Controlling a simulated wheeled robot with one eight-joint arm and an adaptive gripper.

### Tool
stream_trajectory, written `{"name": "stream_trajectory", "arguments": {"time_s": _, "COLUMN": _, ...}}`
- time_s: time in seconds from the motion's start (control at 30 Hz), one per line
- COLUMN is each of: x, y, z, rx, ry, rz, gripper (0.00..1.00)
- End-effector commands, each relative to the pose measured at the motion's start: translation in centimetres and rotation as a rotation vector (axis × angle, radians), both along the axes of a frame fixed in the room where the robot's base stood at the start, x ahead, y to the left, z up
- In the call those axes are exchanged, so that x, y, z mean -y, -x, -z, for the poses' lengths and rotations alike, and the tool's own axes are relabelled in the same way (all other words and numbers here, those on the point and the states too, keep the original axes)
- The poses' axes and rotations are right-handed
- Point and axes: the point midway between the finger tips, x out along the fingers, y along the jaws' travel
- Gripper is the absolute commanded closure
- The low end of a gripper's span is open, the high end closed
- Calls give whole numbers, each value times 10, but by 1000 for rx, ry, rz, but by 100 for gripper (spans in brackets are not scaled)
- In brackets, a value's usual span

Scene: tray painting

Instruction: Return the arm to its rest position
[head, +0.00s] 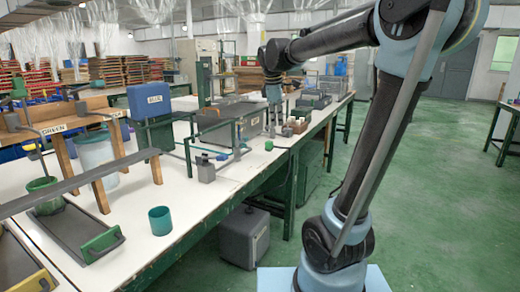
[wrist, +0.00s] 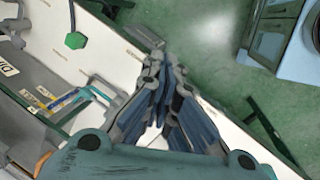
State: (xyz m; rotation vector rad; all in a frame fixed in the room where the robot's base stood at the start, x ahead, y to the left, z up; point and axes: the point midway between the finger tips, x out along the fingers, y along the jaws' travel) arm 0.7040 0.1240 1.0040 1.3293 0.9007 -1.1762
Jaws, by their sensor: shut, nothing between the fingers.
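My arm (head: 370,130) rises from its base at the lower right, bends high up, and reaches left over the workbench. Its wrist hangs down at the far end. My gripper (head: 273,128) points down there, small in the head view, above or beside the bench top; the exact gap is hard to tell. In the wrist view my gripper (wrist: 166,65) has its fingers drawn together at the tips, with nothing visible between them. The bench edge and green floor show beyond the fingers.
A grey box (head: 244,237) stands on the floor. Green floor (head: 440,190) right of my arm is open.

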Motion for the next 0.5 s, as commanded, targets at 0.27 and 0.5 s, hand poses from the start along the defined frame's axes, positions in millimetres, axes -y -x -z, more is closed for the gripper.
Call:
{"name": "stream_trajectory", "arguments": {"time_s": 0.27, "x": 57, "y": 78, "z": 48, "rx": 20, "ry": -108, "rz": 365, "gripper": 100}}
{"name": "stream_trajectory", "arguments": {"time_s": 0.5, "x": 91, "y": 144, "z": 99, "rx": 36, "ry": -198, "rz": 681, "gripper": 100}}
